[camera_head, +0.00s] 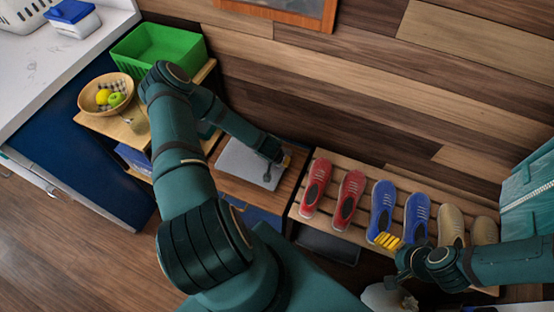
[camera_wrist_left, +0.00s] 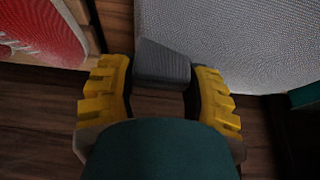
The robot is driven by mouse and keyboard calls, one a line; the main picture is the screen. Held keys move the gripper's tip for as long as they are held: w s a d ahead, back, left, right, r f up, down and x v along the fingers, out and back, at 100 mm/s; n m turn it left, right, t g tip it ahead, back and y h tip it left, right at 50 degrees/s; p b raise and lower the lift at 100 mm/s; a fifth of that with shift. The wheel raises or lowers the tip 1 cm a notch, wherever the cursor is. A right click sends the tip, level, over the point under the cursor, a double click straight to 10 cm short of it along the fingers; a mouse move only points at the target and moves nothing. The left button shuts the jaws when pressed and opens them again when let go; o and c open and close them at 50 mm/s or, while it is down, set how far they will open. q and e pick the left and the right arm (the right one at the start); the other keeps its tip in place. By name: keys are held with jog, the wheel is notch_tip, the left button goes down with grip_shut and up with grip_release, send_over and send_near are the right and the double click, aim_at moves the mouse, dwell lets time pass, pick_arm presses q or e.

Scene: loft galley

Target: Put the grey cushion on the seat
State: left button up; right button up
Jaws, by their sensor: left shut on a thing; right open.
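The grey cushion (camera_head: 243,165) lies flat over the wooden seat (camera_head: 285,188), between the side shelf and the shoe rack. I cannot tell if it touches the seat everywhere. In the left wrist view the light grey woven cushion (camera_wrist_left: 235,40) fills the upper right. My left gripper (camera_head: 284,161) is at the cushion's right edge. In its wrist view the yellow fingers (camera_wrist_left: 163,88) are shut on a darker grey tab (camera_wrist_left: 163,63) at the cushion's edge. My right gripper (camera_head: 386,241) is open and empty, above the front of a blue shoe.
A slatted shoe rack (camera_head: 312,213) right of the seat carries red, blue and tan shoes. A plank wall stands behind. Floor at the lower left is clear.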

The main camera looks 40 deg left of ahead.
pick_arm(q)
jog(key=o, duration=1.3)
jog(key=shift+c, duration=0.2)
jog(key=shift+r, duration=0.1)
jog(key=shift+s+r, duration=0.1)
jog(key=shift+r, duration=0.25)
jog(key=p+v, duration=0.3)
jog(key=v, duration=0.8)
jog(key=d+r+m+h, duration=0.1)
jog(key=d+r+h, duration=0.1)
jog(key=d, duration=0.6)
jog(key=d+r+h, duration=0.2)
jog(key=d, duration=0.6)
jog(key=s+d+r+g, duration=0.1)
jog(key=s+d, duration=0.1)
jog(key=d, duration=0.3)
jog(key=s+d+r+m+g+h, duration=0.1)
jog(key=s+d+r, duration=0.1)
jog(key=d, duration=0.3)
jog(key=shift+s+g, duration=0.3)
jog(key=shift+s, duration=0.55)
